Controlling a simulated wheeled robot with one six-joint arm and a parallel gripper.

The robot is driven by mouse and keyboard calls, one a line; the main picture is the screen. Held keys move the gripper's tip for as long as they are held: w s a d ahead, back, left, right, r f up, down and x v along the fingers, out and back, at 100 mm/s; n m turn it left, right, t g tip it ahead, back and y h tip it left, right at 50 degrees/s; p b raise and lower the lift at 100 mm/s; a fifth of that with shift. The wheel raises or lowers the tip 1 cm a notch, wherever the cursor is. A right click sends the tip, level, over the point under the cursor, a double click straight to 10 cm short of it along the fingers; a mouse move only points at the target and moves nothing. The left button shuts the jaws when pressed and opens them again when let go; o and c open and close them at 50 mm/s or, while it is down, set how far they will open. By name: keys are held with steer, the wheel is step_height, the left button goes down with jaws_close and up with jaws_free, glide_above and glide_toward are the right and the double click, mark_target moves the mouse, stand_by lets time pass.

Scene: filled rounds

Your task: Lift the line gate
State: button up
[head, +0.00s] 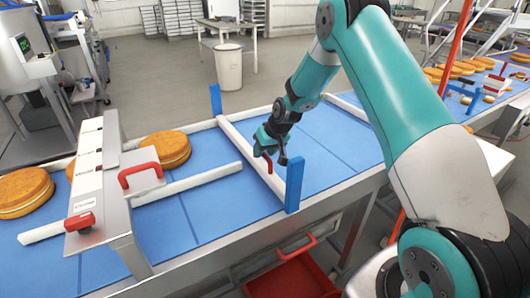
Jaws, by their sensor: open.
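The line gate is a white bar (240,148) lying across the blue conveyor belt between two upright blue posts, one at the far side (215,100) and one at the near side (294,184). A small red handle (269,166) stands on the bar towards the near post. My gripper (270,153) is open, pointing down at the red handle. It hides part of the handle and bar, and I cannot tell whether the handle lies between the fingers. The gate is down, low over the belt.
Filled rounds (166,148) lie on the belt at the left, beside a metal housing (104,185) with red handles. A white guide rail (187,184) runs along the belt. A red crate (290,277) sits below the near edge. The belt right of the gate (335,140) is clear.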

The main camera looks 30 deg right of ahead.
jaws_close()
step_height(320, 180, up, 11)
steer(key=p, duration=0.3)
jaws_free()
steer(key=b+v, duration=0.4)
steer(key=v, duration=1.3)
steer(key=shift+r, duration=0.3)
steer(key=shift+a, duration=0.1)
